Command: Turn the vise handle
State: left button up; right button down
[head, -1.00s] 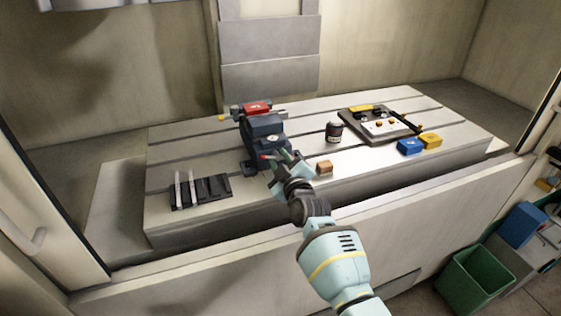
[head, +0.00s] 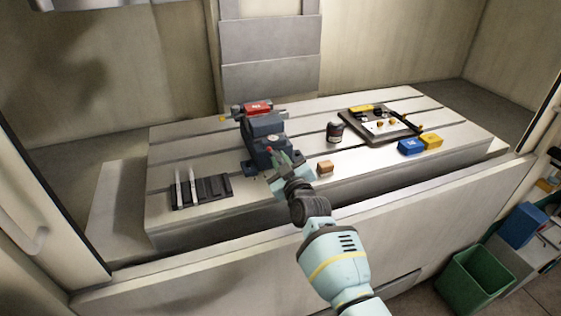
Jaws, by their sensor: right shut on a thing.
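A dark blue vise (head: 265,126) with a red part (head: 257,106) on top stands on the grey slotted machine table (head: 300,117), left of its middle. My right gripper (head: 277,158) is at the front of the vise, shut on the vise handle. A small red tip (head: 268,149) of the handle shows beside the fingers; the fingers and vise body hide most of the rest. My left gripper is out of the frame.
A black rack with pale bars (head: 201,191) lies left of the vise. A small brown block (head: 325,166) and a dark canister (head: 335,131) stand to the right.

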jog(key=shift+d+m, duration=0.1)
jog(key=shift+m, duration=1.7)
jog(key=c, duration=1.3)
grip_release()
jog(key=shift+o, duration=0.2)
jog(key=shift+s, duration=0.15)
